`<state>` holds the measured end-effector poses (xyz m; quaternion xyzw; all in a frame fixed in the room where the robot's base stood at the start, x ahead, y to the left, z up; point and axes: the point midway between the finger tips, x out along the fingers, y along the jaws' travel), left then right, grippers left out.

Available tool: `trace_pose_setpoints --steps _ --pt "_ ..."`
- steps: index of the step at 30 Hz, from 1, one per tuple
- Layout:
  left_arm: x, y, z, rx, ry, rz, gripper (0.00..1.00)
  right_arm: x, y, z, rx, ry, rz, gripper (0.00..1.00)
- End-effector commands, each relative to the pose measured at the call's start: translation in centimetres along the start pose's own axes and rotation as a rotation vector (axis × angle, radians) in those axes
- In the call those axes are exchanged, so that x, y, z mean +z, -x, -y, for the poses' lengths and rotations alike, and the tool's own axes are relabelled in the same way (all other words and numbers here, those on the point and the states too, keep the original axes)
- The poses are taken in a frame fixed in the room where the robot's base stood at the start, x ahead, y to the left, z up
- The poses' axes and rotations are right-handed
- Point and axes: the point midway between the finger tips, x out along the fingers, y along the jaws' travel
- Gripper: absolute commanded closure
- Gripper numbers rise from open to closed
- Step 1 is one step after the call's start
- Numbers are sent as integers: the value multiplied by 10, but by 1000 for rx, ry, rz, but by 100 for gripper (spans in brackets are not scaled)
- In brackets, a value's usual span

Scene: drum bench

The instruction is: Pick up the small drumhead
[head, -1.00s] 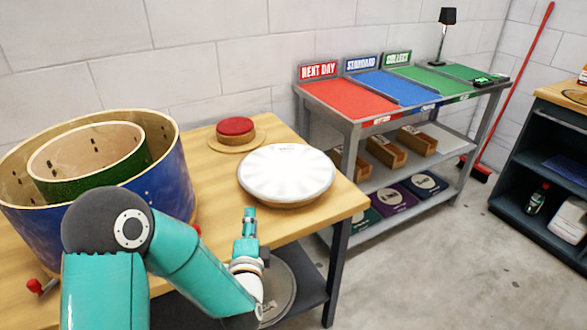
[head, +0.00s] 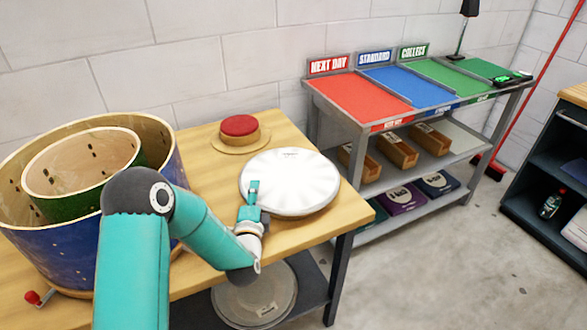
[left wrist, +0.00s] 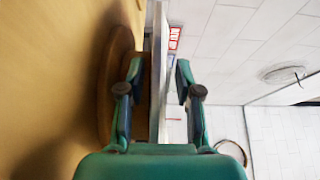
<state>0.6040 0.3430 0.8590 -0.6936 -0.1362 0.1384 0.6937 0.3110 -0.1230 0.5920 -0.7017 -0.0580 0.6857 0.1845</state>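A round white drumhead (head: 297,175) lies flat on a low wooden support on the bench. In the left wrist view the drumhead (left wrist: 158,75) is seen edge-on as a thin grey-white strip. My left gripper (head: 253,190) is at its near left rim. In the left wrist view the left gripper (left wrist: 156,90) is open, with one finger on each side of the rim. The finger on the support side is close to the rim; a gap shows on the other side. My right gripper is not in view.
Blue and green drum shells (head: 85,215) stand nested on the bench (head: 205,275), left of the drumhead. A red-topped round piece (head: 239,127) is behind it. A translucent grey disc (head: 240,300) lies on the lower shelf. A sorting rack (head: 350,125) stands at right.

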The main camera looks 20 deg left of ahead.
Motion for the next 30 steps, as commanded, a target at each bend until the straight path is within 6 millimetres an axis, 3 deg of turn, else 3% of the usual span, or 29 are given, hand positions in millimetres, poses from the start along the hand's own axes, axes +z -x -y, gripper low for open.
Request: trace_pose_setpoints --steps 10,17,30 --pt "9 -4 0 0 1 10 66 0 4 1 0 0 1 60" --pt "10 -4 0 0 1 12 100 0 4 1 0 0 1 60" --pt "10 -3 -2 4 0 12 100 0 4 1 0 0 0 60"
